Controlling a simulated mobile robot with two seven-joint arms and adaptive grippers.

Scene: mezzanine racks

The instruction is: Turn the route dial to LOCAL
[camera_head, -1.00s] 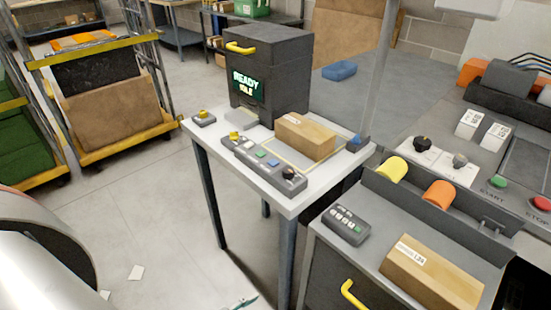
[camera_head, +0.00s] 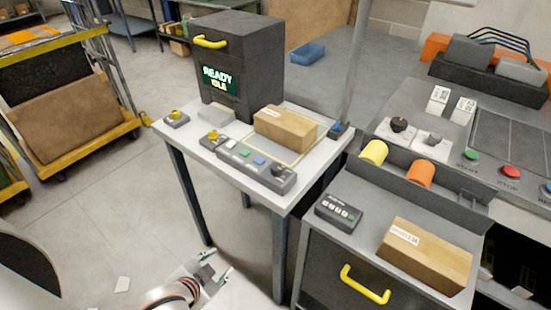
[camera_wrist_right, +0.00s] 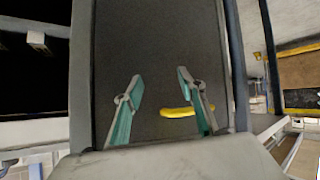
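A black round knob (camera_head: 400,124) and a grey knob (camera_head: 433,139) stand on white plates on the right-hand console. Another dark knob (camera_head: 279,170) sits at the right end of a button panel (camera_head: 240,157) on the white table. The labels are too small to read, so I cannot tell which is the route dial or where it points. My left gripper (camera_head: 219,267) is low at the bottom, open and empty, in front of the table and apart from all knobs. My right gripper (camera_wrist_right: 160,76) is open and empty in the right wrist view, facing a dark panel; it is not in the head view.
The white table (camera_head: 180,139) carries a dark cabinet reading READY (camera_head: 250,65) and a cardboard box (camera_head: 286,128). A grey cabinet (camera_head: 335,262) with a yellow handle (camera_head: 364,287) stands right, bearing another box (camera_head: 425,255) and a keypad (camera_head: 338,212). Open floor lies left.

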